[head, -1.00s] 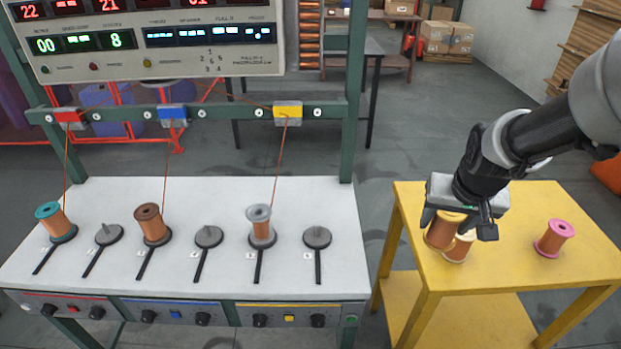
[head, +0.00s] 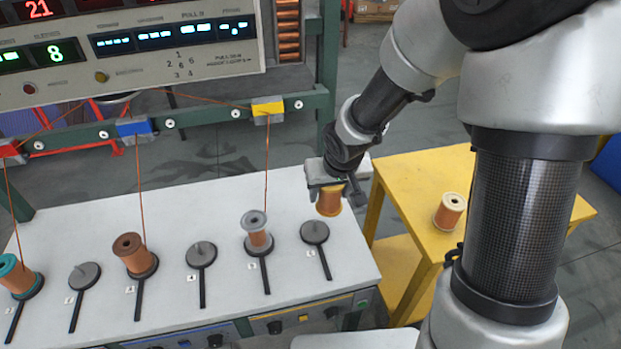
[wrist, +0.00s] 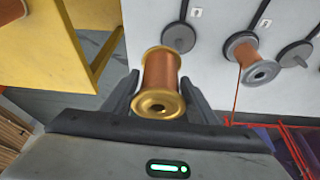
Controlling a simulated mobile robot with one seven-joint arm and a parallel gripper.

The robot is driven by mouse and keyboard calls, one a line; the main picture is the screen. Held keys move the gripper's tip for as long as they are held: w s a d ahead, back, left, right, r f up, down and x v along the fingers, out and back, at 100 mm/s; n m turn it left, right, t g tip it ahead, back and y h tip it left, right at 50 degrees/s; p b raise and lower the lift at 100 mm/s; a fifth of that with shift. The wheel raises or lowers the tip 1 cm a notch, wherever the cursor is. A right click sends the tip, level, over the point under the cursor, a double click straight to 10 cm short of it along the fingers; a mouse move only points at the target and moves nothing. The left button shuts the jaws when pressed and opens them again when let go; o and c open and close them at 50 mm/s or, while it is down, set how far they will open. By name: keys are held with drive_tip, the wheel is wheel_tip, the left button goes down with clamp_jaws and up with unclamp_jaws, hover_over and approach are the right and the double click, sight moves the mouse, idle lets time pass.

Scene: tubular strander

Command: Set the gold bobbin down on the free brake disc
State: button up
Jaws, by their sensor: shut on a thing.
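My gripper (head: 330,188) is shut on the gold bobbin (head: 329,203), copper-wound with gold flanges; in the wrist view the gold bobbin (wrist: 160,84) stands between the fingers. In the head view it appears near the right end of the white bench (head: 355,255), just above and right of the rightmost bare brake disc (head: 314,232). In the wrist view that disc (wrist: 179,38) shows just beyond the bobbin. Two more bare discs stand at the middle (head: 201,254) and left (head: 84,276). I cannot tell the bobbin's height above the bench.
A silver bobbin (head: 257,230), a brown bobbin (head: 132,255) and a teal bobbin (head: 17,276) occupy other discs. Wires run up from them to the green crossbar. A cream bobbin (head: 449,210) stands on the yellow table (head: 412,175). My arm blocks part of that table.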

sight(315, 221)
drive_tip(key=a, duration=0.1)
drive_tip(key=a+f, duration=0.1)
drive_tip(key=a, duration=0.1)
drive_tip(key=shift+a+f+n, duration=0.1)
drive_tip(key=shift+a+n, duration=0.05)
drive_tip(key=shift+n, duration=0.15)
drive_tip(key=shift+a+f, duration=0.15)
drive_tip(key=shift+f, duration=0.05)
wheel_tip(315, 221, down, 7)
drive_tip(key=b, duration=0.6)
drive_tip(key=shift+r, duration=0.1)
drive_tip(key=o, duration=1.6)
drive_tip(key=shift+s, duration=0.1)
